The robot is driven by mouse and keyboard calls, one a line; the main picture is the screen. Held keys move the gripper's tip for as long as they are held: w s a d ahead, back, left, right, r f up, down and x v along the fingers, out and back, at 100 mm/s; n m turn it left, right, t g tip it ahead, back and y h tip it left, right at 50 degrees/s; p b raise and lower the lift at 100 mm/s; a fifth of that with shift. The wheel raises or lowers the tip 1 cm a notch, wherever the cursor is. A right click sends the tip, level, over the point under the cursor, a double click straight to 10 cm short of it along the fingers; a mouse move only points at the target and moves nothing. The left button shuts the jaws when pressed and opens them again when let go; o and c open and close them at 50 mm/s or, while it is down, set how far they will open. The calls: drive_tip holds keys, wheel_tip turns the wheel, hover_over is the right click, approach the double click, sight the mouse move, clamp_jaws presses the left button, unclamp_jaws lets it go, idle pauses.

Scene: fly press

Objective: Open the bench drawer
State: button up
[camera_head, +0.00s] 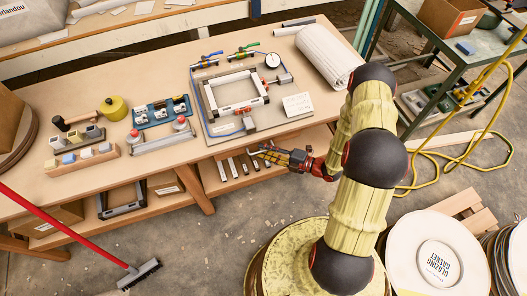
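The wooden bench (150,180) runs across the left and middle of the head view. Below its front edge, near the middle, a wooden surface holds several slim metal bars (232,168). I cannot tell whether this is the drawer or a lower shelf, and no drawer front or handle shows clearly. My gripper (262,154) points left at the bench's front edge, just right of the bars. It is small and seen side-on, so its finger gap and any contact are unclear.
On the bench are a metal frame fixture (235,93), a blue tray (160,112), a yellow pot (114,108) and a white roll (327,55). A red-handled broom (70,227) crosses the lower left. A yellow hose (465,150) and large white-topped drums (436,250) are at right.

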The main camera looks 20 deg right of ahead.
drive_tip(key=shift+w+a, duration=0.35)
drive_tip(key=shift+a, duration=0.05)
drive_tip(key=c, duration=0.4)
clamp_jaws()
drive_tip(key=shift+f, duration=0.1)
